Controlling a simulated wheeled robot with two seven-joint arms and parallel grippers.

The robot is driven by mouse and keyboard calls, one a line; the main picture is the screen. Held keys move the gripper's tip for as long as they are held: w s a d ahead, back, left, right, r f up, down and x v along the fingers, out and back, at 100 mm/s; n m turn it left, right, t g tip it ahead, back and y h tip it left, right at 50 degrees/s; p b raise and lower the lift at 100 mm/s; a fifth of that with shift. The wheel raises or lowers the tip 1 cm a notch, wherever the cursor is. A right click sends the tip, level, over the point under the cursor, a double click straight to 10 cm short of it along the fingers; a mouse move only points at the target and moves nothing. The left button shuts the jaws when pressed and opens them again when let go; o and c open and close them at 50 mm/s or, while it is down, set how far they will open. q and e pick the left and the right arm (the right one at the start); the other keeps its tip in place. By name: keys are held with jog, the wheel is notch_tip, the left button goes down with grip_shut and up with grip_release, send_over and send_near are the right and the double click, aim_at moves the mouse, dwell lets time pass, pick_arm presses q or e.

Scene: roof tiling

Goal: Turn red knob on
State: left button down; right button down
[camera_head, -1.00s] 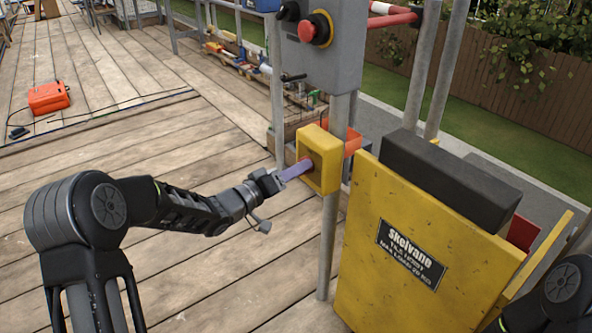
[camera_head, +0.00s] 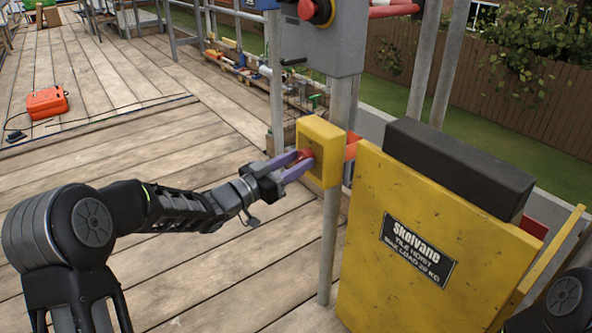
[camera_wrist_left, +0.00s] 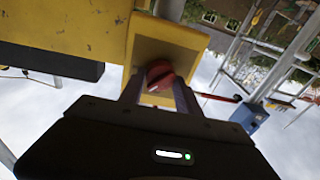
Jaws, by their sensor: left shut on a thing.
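The red knob (camera_head: 306,155) sits on the left-facing front of a yellow box (camera_head: 326,147), which is fixed to a grey pole. My left gripper (camera_head: 298,163) is at the box, its two purple fingers on either side of the knob and shut on it. In the left wrist view the red knob (camera_wrist_left: 160,76) shows between the fingertips, with a slanted slot or ridge on its face. The yellow box (camera_wrist_left: 165,40) is behind it. My right gripper is not in view; only part of my right arm shows at the lower right.
A grey panel (camera_head: 335,45) with a red mushroom button (camera_head: 316,10) is above the box on the same pole. A yellow tile hoist (camera_head: 425,235) with a "Skelvane" label stands to the right.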

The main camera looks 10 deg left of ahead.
pick_arm(q)
jog(key=shift+f+m+g+h+b, duration=0.15)
jog(key=shift+m+h+b, duration=0.25)
jog(key=shift+m+b, duration=1.75)
jog(key=shift+f+m+g+h+b, duration=0.15)
jog(key=shift+m+h+b, duration=0.6)
jog(key=shift+m, duration=2.4)
jog(key=shift+r+y+b, duration=0.15)
jog(key=shift+y+b, duration=0.15)
jog(key=shift+y, duration=0.05)
jog(key=c, duration=0.9)
grip_release()
jog(key=shift+o, duration=0.2)
